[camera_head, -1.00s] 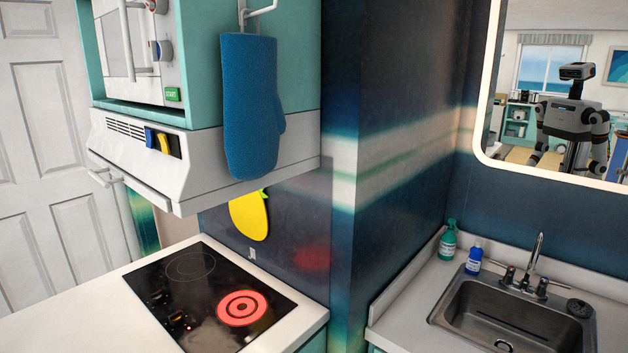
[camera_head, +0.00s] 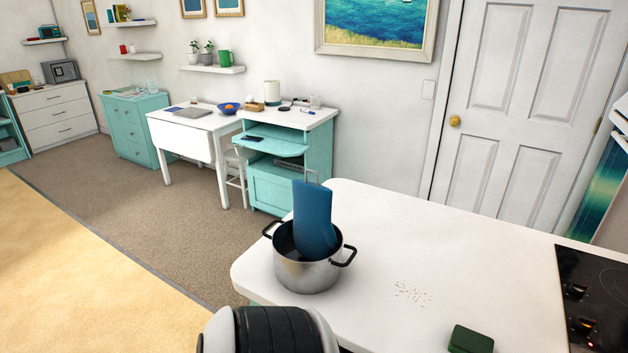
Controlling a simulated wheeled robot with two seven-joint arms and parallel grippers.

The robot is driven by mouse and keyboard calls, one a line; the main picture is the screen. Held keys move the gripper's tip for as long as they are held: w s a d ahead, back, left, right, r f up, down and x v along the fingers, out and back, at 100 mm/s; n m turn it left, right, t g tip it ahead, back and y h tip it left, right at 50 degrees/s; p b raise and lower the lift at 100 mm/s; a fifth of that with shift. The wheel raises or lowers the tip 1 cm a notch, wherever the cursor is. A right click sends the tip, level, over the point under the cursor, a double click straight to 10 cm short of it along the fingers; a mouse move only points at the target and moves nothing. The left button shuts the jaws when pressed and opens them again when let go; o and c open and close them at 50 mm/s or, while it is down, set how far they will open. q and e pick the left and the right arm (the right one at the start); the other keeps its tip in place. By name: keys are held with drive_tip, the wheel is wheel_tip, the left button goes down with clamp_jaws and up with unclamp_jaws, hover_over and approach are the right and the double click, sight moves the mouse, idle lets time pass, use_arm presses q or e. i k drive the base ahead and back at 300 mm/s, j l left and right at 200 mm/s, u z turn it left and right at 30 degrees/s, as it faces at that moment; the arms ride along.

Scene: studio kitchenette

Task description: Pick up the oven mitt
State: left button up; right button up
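A blue oven mitt (camera_head: 312,215) stands nearly upright in a steel pot (camera_head: 308,277) with two black handles, its flat cuff end up. Its lower end is hidden inside the pot. The pot stands near the left end of the white counter (camera_head: 460,250). A white and black part of my arm shows at the bottom edge, in front of the pot. Neither of my grippers is in view.
A dark green block or sponge (camera_head: 471,340) lies at the counter's front. Small crumbs (camera_head: 411,293) are scattered right of the pot. A black cooktop (camera_head: 594,300) is at the right. The counter between pot and cooktop is mostly clear.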

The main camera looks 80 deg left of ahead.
sight(314, 234)
drive_tip(key=u, duration=2.4)
drive_tip(key=l+u, duration=0.4)
drive_tip(key=k+l+u, duration=0.1)
drive_tip(key=u, duration=0.35)
